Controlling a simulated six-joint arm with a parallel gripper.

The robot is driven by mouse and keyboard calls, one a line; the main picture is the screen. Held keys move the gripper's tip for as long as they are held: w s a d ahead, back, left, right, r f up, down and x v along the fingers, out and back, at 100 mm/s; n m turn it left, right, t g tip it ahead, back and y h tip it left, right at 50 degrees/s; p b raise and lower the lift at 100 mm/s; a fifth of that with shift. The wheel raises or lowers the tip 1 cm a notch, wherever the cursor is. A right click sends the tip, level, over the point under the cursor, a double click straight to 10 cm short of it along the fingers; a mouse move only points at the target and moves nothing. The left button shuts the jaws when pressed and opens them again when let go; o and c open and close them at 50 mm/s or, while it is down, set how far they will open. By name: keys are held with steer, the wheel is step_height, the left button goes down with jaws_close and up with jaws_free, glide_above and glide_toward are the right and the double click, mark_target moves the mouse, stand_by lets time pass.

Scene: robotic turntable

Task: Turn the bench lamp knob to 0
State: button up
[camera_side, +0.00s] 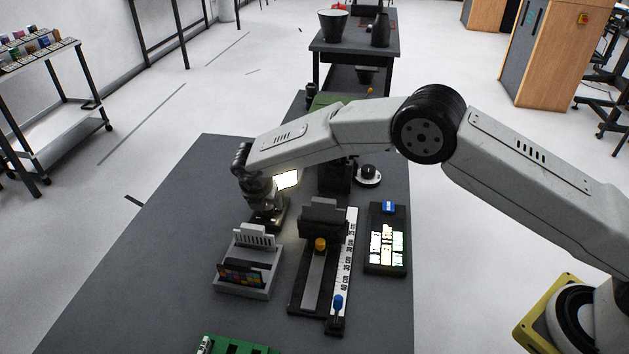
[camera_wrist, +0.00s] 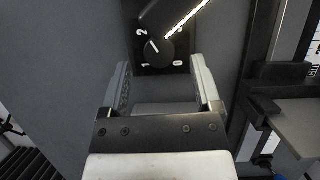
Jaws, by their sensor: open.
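The bench lamp knob (camera_wrist: 158,53) is a dark round knob on a black plate in the wrist view. White marks 0, 1 and 2 stand around it, and a further mark at upper right is too blurred to read. Its white pointer line appears to point up-left, towards the 2. My gripper (camera_wrist: 160,66) is open, with one finger to each side of the knob's lower area; I cannot tell whether they touch it. In the side view my gripper (camera_side: 266,214) points down over the bench, and the knob is hidden there. The lamp (camera_side: 286,180) glows white.
A grey rack with cards (camera_side: 245,272) stands in front of my gripper. A slider fixture with a ruler (camera_side: 347,250) and a black lit display box (camera_side: 388,250) stand to the right. The bench's left side (camera_side: 150,270) is clear.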

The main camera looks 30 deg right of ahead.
steer(key=shift+x, duration=1.2)
jaws_close()
